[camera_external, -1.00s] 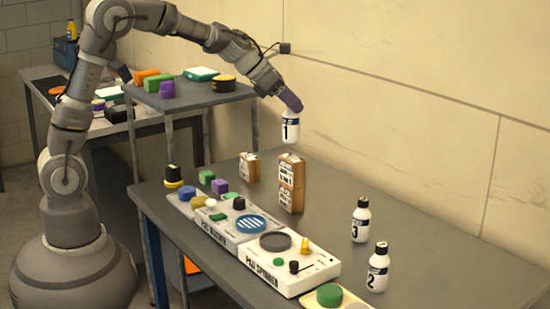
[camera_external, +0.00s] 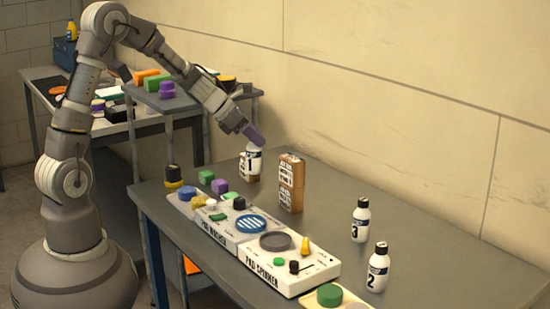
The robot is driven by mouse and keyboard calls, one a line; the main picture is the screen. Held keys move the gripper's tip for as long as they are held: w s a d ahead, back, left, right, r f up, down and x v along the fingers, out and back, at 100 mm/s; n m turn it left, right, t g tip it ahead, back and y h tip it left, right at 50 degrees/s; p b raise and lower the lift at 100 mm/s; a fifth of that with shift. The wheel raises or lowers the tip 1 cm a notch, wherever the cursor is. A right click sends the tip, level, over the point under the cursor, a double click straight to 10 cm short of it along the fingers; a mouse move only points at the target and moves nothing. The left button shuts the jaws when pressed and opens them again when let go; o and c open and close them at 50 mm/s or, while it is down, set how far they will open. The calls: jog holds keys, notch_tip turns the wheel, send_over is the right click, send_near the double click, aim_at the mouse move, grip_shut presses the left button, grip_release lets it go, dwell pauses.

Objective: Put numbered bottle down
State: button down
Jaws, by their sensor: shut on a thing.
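A white bottle marked 1 (camera_external: 250,160) is upright at the end of my gripper (camera_external: 255,136). My gripper has purple fingertips, points down to the right and is shut on the top of the bottle. The bottle overlaps the short brown block (camera_external: 257,174) in the picture and hides most of it. I cannot tell whether the bottle touches the block or the table. A white bottle marked 3 (camera_external: 361,220) and a white bottle marked 2 (camera_external: 378,268), both with dark caps, stand apart on the right of the table.
A taller stack of brown labelled blocks (camera_external: 291,184) stands just right of the held bottle. The white pad washer (camera_external: 216,230) and pad spinner (camera_external: 290,272) units line the grey table's front edge. A grey shelf (camera_external: 200,100) is behind on the left. Table space (camera_external: 440,240) is clear at right.

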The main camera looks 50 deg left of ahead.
jog(key=shift+f, duration=0.5)
jog(key=w+f, duration=0.2)
jog(key=w, duration=0.6)
jog(key=w+f, duration=0.3)
jog(key=w, duration=0.5)
jog(key=shift+a+b, duration=0.3)
jog(key=shift+b, duration=0.1)
jog(key=c, duration=0.8)
grip_release()
jog(key=shift+f, duration=0.1)
